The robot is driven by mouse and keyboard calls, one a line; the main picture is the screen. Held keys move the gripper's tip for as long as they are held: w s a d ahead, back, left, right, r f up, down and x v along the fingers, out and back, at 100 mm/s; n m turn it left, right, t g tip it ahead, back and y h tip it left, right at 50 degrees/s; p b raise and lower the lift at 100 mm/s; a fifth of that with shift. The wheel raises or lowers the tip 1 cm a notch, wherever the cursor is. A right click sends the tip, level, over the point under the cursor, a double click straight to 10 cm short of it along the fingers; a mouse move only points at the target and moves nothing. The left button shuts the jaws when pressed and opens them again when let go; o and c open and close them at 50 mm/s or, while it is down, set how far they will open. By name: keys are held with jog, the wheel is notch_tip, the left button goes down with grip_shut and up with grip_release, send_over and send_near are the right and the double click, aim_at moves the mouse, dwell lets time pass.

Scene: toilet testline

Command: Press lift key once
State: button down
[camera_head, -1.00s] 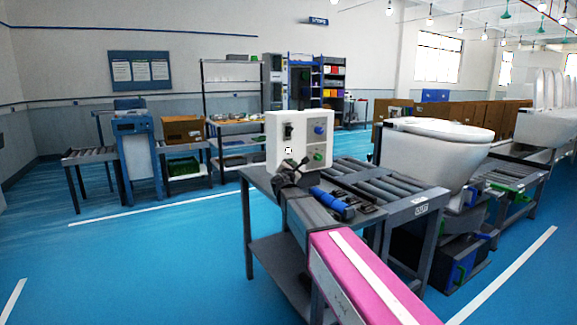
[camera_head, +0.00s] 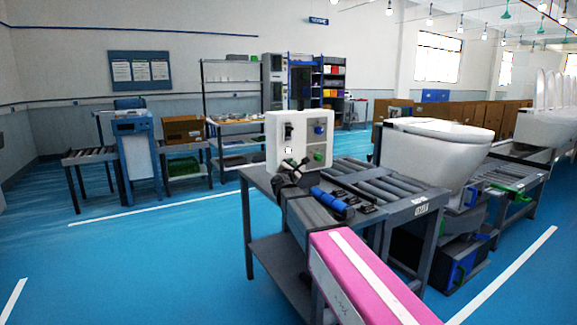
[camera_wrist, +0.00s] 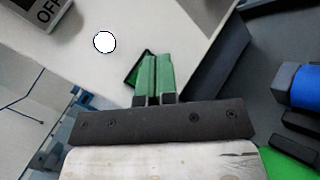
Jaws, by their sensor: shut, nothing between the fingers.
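A white control box (camera_head: 290,139) stands on the grey table in the head view. Its face carries a dark switch at upper left, a blue part (camera_head: 320,129), a white round button (camera_head: 288,150) and a green part (camera_head: 319,156) at lower right. My gripper (camera_head: 306,161) is at the lower part of this face, beside the green part. In the wrist view my gripper (camera_wrist: 156,56) is shut, with its green fingers together and empty. A dark-edged green piece (camera_wrist: 132,77) shows behind them, partly hidden. The white button (camera_wrist: 104,42) is apart from the fingertips. I cannot tell whether the tips touch the box.
A blue cylindrical tool-like part (camera_head: 332,200) lies right of my arm, near the roller conveyor (camera_head: 372,180). A white toilet (camera_head: 430,155) stands behind to the right.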

jog(key=shift+w, duration=0.1)
dwell(0.3)
jog(key=shift+w+a, duration=0.2)
jog(key=shift+w, duration=0.05)
